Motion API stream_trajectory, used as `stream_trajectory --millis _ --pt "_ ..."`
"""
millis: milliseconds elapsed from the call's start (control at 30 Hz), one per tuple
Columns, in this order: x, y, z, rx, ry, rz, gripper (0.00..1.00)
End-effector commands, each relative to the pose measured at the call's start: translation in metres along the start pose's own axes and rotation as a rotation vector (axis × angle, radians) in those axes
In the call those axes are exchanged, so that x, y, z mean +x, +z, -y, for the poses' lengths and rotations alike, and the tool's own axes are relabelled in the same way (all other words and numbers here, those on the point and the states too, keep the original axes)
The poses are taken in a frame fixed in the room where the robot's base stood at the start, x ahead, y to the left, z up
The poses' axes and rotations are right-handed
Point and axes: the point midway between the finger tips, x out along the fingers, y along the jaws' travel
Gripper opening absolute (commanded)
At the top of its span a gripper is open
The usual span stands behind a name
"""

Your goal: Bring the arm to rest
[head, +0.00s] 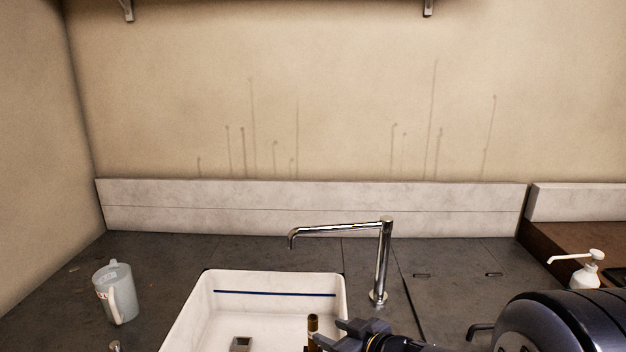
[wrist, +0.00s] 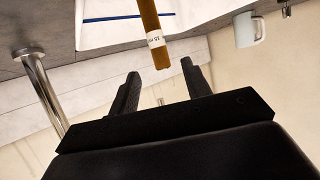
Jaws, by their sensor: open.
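My gripper (head: 340,335) is at the bottom of the head view, over the right side of the sink. Its two fingers stand apart in the wrist view (wrist: 159,66), with nothing clamped between them. A brown tube (wrist: 149,18) with a white printed label points toward the fingers. Its near end shows between the fingertips, with a gap on each side; how far off in depth I cannot tell. In the head view the tube (head: 313,323) stands upright just left of the gripper. Its lower part is hidden below the frame edge.
A white sink (head: 210,305) with a dark blue line has a chrome tap (head: 382,260) behind its right side. A translucent jug (head: 113,295) stands on the grey counter (head: 165,260) at left. A white pump bottle (head: 588,272) is at right. The counter between jug and sink is clear.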

Motion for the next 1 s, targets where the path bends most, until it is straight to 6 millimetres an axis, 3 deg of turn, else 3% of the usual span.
stream_trajectory --millis 100,667,733,1000 --pt "-0.02 -0.001 0.0 0.0 0.002 0.0 0.46" --pt "0.095 0.002 0.001 0.0 -0.004 0.002 0.46" --pt "0.086 -0.015 0.0 -0.001 0.0 -0.001 0.46" --pt "0.072 -0.048 0.0 -0.001 0.0 0.0 0.46"
